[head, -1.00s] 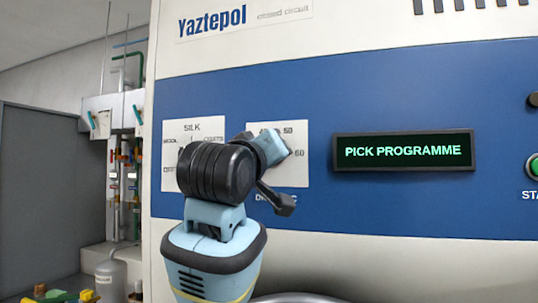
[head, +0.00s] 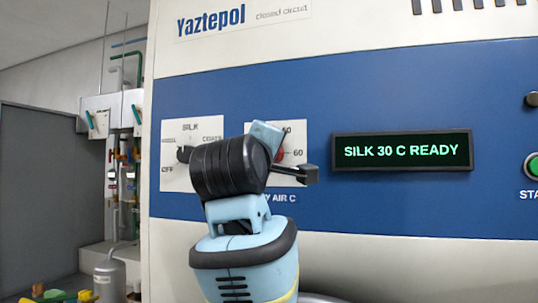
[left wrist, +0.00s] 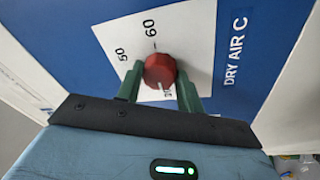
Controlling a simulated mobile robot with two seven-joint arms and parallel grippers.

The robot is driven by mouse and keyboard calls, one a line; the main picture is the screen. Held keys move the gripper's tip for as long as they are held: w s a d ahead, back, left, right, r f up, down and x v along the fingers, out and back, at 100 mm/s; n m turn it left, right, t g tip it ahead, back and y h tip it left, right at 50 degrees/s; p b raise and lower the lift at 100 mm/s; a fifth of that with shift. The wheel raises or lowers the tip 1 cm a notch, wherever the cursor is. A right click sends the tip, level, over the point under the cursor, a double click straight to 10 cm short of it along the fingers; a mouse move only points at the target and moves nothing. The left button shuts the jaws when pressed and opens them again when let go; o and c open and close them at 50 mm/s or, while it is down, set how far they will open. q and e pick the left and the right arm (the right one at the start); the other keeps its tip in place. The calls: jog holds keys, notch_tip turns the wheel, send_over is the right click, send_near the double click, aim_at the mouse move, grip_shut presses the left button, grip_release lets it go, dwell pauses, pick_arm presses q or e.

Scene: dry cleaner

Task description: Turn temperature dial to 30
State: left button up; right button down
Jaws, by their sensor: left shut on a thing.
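In the head view my left arm and gripper (head: 277,150) cover most of the plate. Only a sliver of red dial (head: 281,155) shows. The green display (head: 402,151) reads "SILK 30 C READY". My right gripper is not in view.
The programme dial (head: 184,154) is to the left on its own white plate, partly behind my arm. A green button (head: 533,166) is at the far right of the blue panel. Pipes and a grey bottle (head: 110,275) stand to the left of the machine.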

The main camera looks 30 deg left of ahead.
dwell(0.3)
pick_arm(q)
jog(key=o, duration=0.7)
jog(key=shift+v, duration=3.9)
